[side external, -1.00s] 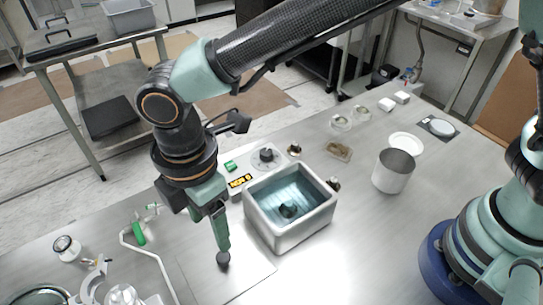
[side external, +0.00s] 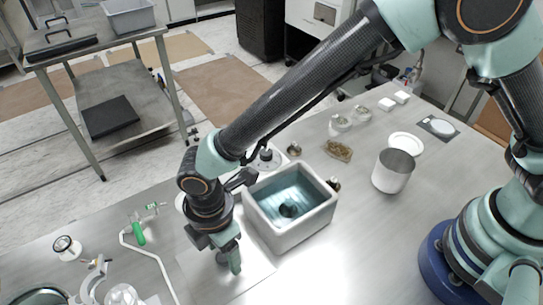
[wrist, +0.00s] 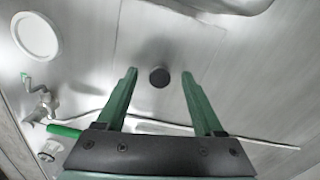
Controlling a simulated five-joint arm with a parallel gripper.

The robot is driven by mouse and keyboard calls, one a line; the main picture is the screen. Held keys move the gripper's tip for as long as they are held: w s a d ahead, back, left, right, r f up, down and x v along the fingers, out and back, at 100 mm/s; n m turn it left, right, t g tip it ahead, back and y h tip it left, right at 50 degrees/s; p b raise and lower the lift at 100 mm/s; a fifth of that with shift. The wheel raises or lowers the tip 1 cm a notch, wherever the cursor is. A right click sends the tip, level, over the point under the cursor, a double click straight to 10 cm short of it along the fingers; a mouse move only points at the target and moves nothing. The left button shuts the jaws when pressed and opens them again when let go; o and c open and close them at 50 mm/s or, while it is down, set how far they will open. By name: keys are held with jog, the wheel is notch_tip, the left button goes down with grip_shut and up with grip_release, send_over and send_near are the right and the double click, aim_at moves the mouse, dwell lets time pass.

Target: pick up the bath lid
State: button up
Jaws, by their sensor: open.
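The bath lid (side external: 252,277) looks like a thin, flat silvery plate lying on the metal bench, in front of the open bath. Its dark round knob (wrist: 159,77) shows in the wrist view between my two green fingers. My gripper (side external: 229,257) is low over the lid, pointing down at the knob, and also shows in the wrist view (wrist: 159,73). The fingers are apart, one on each side of the knob in the picture, with nothing held. I cannot tell their exact height above the plate. The bath (side external: 278,237) is a pale box with bluish liquid and a dark round part inside.
A metal beaker (side external: 393,172) and a white dish (side external: 406,143) stand right of the bath. A green-handled valve (side external: 140,235) with white tubing lies left of the lid. A white disc (wrist: 37,37) is at upper left in the wrist view.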

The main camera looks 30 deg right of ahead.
grip_shut()
jog(key=shift+r, duration=0.1)
